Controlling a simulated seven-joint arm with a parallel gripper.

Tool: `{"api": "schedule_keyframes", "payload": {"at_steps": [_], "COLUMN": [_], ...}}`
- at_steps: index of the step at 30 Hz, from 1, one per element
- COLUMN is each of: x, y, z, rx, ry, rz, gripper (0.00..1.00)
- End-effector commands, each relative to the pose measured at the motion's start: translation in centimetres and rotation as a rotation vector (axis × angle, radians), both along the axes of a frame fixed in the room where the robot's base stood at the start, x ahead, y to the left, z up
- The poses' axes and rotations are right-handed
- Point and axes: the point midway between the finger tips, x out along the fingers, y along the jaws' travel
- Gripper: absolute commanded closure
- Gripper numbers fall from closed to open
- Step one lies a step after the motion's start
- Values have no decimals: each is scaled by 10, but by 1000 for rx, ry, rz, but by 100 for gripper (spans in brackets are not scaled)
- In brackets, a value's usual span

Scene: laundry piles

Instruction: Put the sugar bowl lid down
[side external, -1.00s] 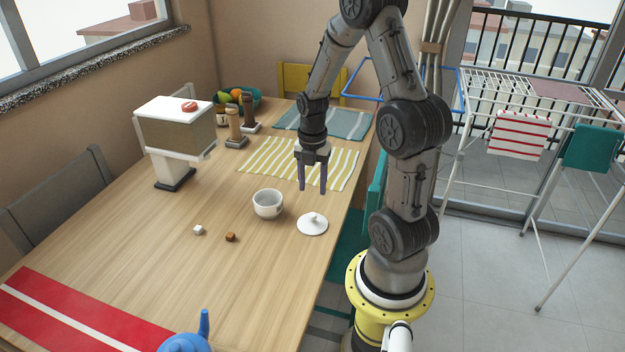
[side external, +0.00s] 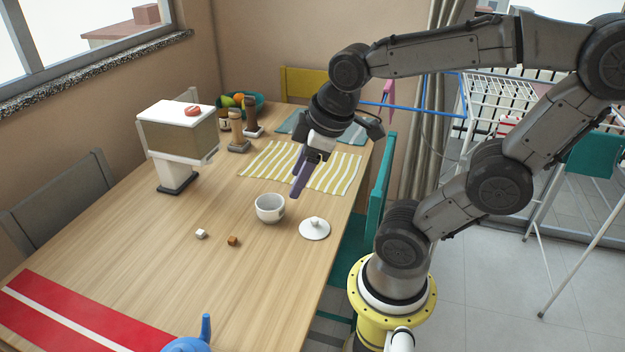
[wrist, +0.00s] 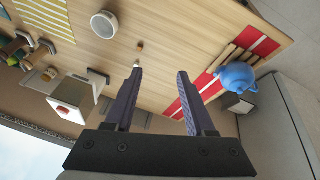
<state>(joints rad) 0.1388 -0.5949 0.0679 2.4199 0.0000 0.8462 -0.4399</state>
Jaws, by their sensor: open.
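The white sugar bowl lid (side external: 314,229) lies flat on the wooden table near its right edge, knob up. The white sugar bowl (side external: 270,208) stands open just left of the lid, apart from it. The bowl also shows in the wrist view (wrist: 104,25), where I cannot see the lid. My gripper (side external: 297,192) is tilted and in the air behind and above the bowl and lid. In the wrist view my gripper (wrist: 160,75) has its two fingers apart with nothing between them.
A white sugar cube (side external: 201,234) and a brown cube (side external: 233,241) lie left of the bowl. A red runner (side external: 60,318) and blue teapot (side external: 190,344) are in front.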

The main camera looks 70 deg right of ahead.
Motion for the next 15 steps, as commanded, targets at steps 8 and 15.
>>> {"api": "schedule_keyframes", "payload": {"at_steps": [8,15], "x": [-31,-34], "y": [26,28], "z": [12,12], "rx": [166,184], "ry": [-96,-100], "rz": [-231,-260], "gripper": [45,45]}}
